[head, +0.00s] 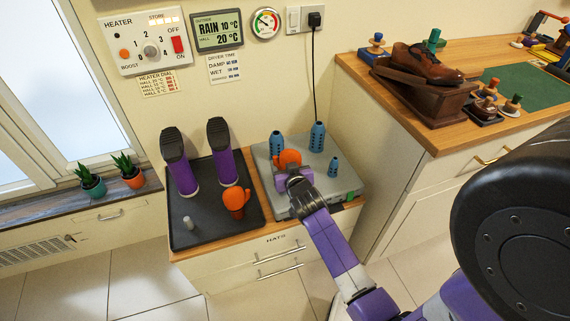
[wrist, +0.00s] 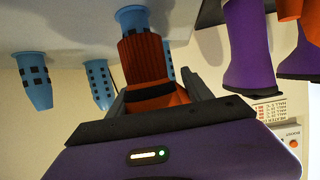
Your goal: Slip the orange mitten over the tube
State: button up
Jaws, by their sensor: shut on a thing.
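My gripper (head: 292,180) is shut on an orange mitten (head: 288,158) above the grey dryer box (head: 345,188). In the wrist view the mitten's ribbed cuff (wrist: 145,58) lines up with a blue tube (wrist: 132,18), whose base flange shows past the cuff. Other blue tubes stand bare: one at the back left (head: 276,143), one at the back right (head: 317,136) and a shorter one (head: 333,167) at the right.
A black tray (head: 200,235) at the left holds two purple boots (head: 183,173), another orange mitten (head: 235,198) and a small grey peg (head: 188,223). A wooden counter (head: 450,125) with a brown shoe (head: 428,64) stands at the right. A black cord (head: 315,75) hangs behind the box.

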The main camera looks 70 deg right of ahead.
jog(key=shift+f+b, duration=1.1)
jog(key=shift+f, duration=0.15)
jog(key=o, duration=1.4)
jog(key=v, duration=0.7)
jog(key=shift+s+a+r+p, duration=0.15)
jog(key=shift+s+a+p, duration=0.05)
jog(key=shift+a+p, duration=0.15)
